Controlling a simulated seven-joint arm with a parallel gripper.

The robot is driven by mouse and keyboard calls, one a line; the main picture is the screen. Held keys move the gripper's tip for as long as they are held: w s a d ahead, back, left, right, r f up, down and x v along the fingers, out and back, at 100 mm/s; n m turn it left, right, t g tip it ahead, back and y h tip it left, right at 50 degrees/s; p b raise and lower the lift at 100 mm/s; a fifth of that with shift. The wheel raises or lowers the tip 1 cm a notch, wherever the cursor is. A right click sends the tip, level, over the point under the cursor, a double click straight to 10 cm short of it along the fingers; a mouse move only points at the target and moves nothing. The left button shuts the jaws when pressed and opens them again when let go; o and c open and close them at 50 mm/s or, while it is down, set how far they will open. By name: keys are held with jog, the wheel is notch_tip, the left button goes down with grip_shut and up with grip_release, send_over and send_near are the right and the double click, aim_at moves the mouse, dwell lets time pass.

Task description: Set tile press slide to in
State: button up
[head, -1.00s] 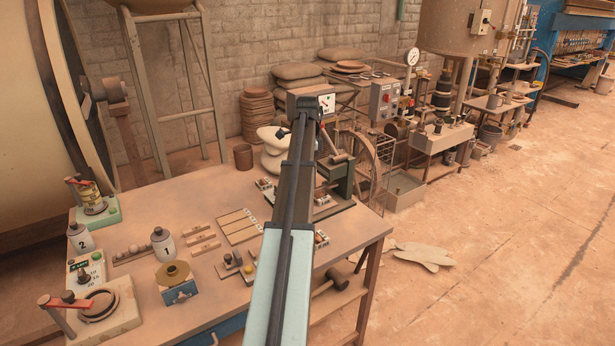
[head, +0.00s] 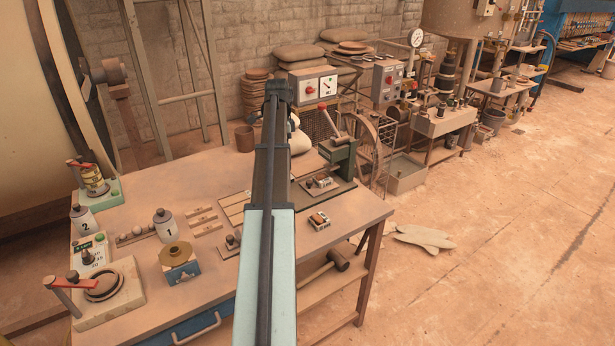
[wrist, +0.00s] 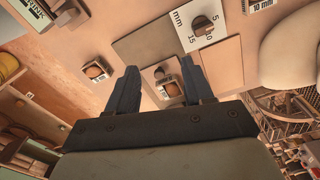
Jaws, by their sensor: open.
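The likely tile press (head: 340,155) is a dark green frame with a red-knobbed lever at the right back of the table. At its foot is a grey base plate (head: 320,186) with a small knob and an orange-topped block, perhaps its slide; I cannot tell how far in it sits. My gripper is open and empty in the wrist view (wrist: 158,85). A pale plate with a small knob (wrist: 160,73) shows between and beyond its fingers. A white scale marked in mm with a dark knob (wrist: 204,25) is above right. In the head view, my arm hides the fingertips.
An orange-topped block (head: 319,221) lies near the right edge.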

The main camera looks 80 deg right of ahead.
jog(key=w+a, duration=0.1)
jog(key=m+g+h, duration=0.1)
jog(key=g+h, duration=0.1)
jog(key=g, duration=0.2)
send_near(309, 181)
jog(key=x, duration=0.8)
jog(key=shift+f, duration=0.2)
jog(key=shift+c, duration=0.2)
grip_shut()
dwell(0.4)
